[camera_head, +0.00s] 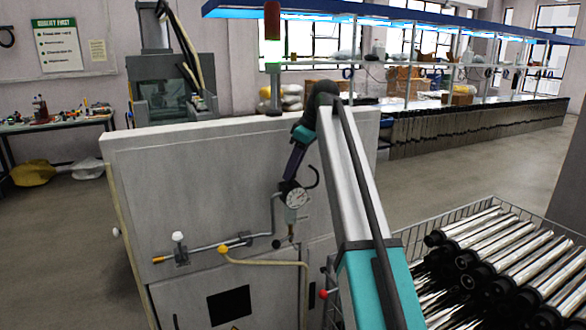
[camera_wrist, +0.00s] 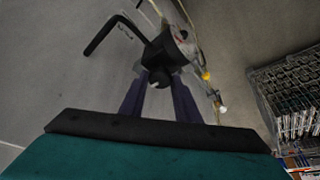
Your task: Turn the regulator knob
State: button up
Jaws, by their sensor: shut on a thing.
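The regulator is on the front of the pale grey cabinet in the head view, with a round white dial gauge (camera_head: 297,198) and a small body (camera_head: 291,215) below it. My gripper (camera_head: 289,184) comes down onto the regulator's top from above. In the wrist view my gripper's two dark fingers (camera_wrist: 160,82) close on either side of the black regulator knob (camera_wrist: 158,79). The knob shows between the fingertips, with the regulator body (camera_wrist: 182,46) beyond it. In the head view the knob is hidden by the gripper and gauge.
The cabinet (camera_head: 200,190) carries a pipe with a yellow-orange end (camera_head: 160,259) and a tan hose (camera_head: 265,262). A wire basket of shiny tubes (camera_head: 500,260) stands at the right. A signal tower (camera_head: 273,60) rises from the cabinet top. Open floor lies at the left.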

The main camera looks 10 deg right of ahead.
jog(key=shift+s+a+m+t+h+p, duration=0.1)
jog(key=shift+m+t+h+p, duration=0.3)
jog(key=shift+m, duration=0.85)
jog(key=shift+s+a+m+t+h+p, duration=0.15)
jog(key=shift+m+t+p, duration=0.3)
jog(key=shift+m, duration=0.8)
jog(key=shift+w+d, duration=0.1)
jog(key=o, duration=1)
jog(key=shift+r, duration=0.1)
jog(key=b+v, duration=0.2)
jog(key=v, duration=1.1)
jog(key=shift+r, duration=0.35)
jog(key=shift+f, duration=0.1)
